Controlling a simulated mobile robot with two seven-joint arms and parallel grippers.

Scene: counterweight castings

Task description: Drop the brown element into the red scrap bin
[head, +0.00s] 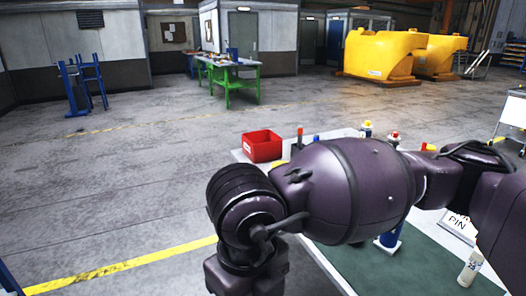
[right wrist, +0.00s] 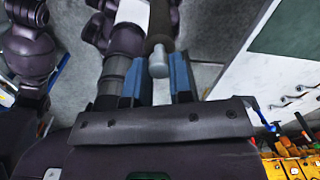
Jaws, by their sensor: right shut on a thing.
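The red scrap bin (head: 262,147) sits at the far left corner of the table in the head view, open at the top. My right arm crosses in front of the table, and its gripper is below the picture there. In the right wrist view my right gripper (right wrist: 158,80) has its blue fingers on either side of the brown element (right wrist: 161,20), shut on it. The element is a rod with a brown body and a grey rounded end. Part of it is cut off by the picture edge. My left gripper is not in view.
The table's green mat (head: 405,271) is partly hidden by my right arm. A blue item (head: 389,238), a white bottle (head: 470,268) and a sign reading PIN (head: 459,226) stand on the right. Several colour-topped items stand along the back. Open floor lies to the left.

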